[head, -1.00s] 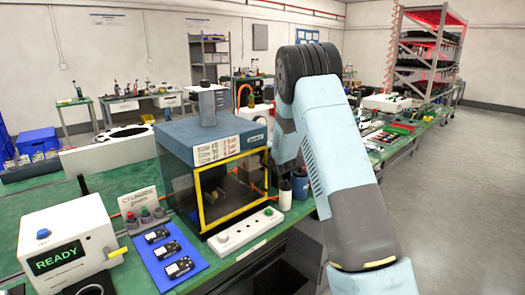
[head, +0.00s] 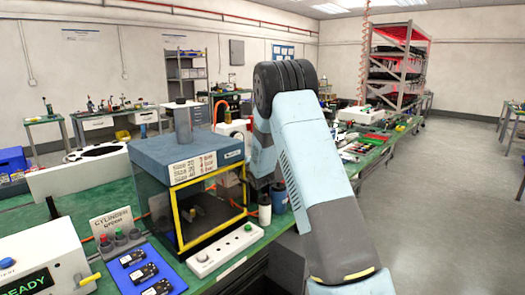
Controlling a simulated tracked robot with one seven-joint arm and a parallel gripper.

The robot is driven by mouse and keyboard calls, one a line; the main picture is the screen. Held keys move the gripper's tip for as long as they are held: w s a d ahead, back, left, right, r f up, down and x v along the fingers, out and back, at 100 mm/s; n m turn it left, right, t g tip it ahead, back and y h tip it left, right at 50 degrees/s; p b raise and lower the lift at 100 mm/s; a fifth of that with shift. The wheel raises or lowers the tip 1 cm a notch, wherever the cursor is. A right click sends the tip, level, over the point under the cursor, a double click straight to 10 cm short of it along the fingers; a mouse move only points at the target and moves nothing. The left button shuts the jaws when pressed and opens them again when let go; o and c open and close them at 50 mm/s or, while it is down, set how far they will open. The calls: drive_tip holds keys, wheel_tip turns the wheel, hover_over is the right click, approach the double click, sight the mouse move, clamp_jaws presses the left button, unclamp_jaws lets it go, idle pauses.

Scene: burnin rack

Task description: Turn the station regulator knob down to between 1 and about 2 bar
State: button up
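I cannot make out the regulator knob or its gauge in the head view. The test station is a blue-topped box (head: 150,150) with clear sides and a yellow-framed opening (head: 177,215), standing on the green bench. A white card (head: 193,167) on its top edge lists sizes with bar values, too small to read surely. My arm rises at the right of the station, and its forearm reaches down behind the elbow. My gripper is hidden behind my arm or the station.
A blue mat (head: 128,279) with black parts, a "CYLINDER green" sign (head: 112,222) and a READY unit (head: 62,262) are at left. The right floor is open.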

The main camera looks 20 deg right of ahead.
drive_tip(key=s+d+r+m+g+y, duration=0.55)
drive_tip(key=s+d+m, duration=0.25)
drive_tip(key=s+m, duration=0.3)
drive_tip(key=s+r+m+h, duration=0.3)
drive_tip(key=s+r+h, duration=0.7)
drive_tip(key=s+r, duration=0.2)
drive_tip(key=shift+s+a+r, duration=0.3)
drive_tip(key=shift+s+a, duration=0.05)
drive_tip(key=shift+s, duration=0.85)
idle(2.2)
